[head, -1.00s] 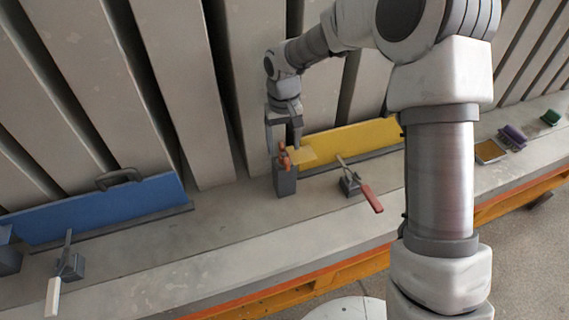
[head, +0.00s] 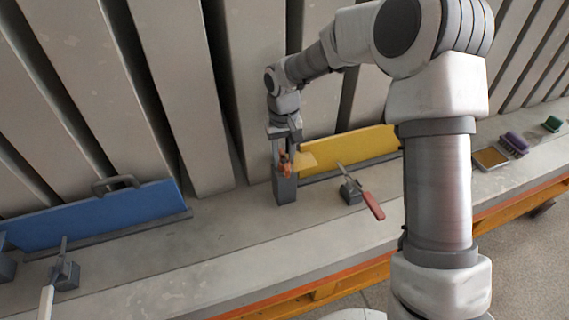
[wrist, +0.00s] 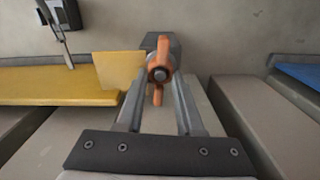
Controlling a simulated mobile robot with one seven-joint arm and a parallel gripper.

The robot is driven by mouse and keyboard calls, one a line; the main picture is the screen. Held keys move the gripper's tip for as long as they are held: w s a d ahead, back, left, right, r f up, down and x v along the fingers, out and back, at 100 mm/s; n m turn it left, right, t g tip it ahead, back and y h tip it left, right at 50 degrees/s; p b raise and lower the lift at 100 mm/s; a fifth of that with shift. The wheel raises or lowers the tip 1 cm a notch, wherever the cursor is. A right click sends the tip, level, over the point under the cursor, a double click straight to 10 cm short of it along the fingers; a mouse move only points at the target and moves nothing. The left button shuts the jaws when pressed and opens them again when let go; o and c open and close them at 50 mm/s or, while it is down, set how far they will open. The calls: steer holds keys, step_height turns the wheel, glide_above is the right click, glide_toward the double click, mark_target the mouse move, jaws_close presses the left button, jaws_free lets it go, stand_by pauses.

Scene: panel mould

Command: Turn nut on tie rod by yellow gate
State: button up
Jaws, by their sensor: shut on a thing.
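The orange wing nut (head: 284,162) is on the tie rod at a grey block (head: 285,187), at the left end of the yellow gate (head: 350,145). In the wrist view the nut (wrist: 159,72) stands between my fingertips, its two wings pointing up and down in the picture. My gripper (head: 285,160) reaches down to the block and is shut on the nut. The yellow gate (wrist: 60,85) lies to the left in the wrist view, with a small yellow plate (wrist: 118,70) beside the nut. The rod itself is mostly hidden behind the nut.
A clamp with a red handle (head: 370,203) stands in front of the yellow gate. A blue gate (head: 95,215) with a black handle and a white-handled clamp (head: 62,275) are at the left. Tall concrete panels (head: 170,90) stand close behind.

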steer(key=shift+a+n+p, duration=0.1)
steer(key=shift+n+p, duration=0.45)
steer(key=shift+n, duration=1.25)
jaws_close()
steer(key=shift+s, duration=0.1)
steer(key=shift+r+n+p, duration=0.1)
steer(key=shift+n+p, duration=0.2)
steer(key=shift+n, duration=0.3)
steer(key=shift+n+p, duration=0.3)
steer(key=shift+n, duration=0.8)
steer(key=shift+s, duration=0.1)
steer(key=shift+n+p, duration=0.55)
steer(key=shift+n, duration=0.55)
steer(key=shift+a+n, duration=0.1)
steer(key=shift+n, duration=0.5)
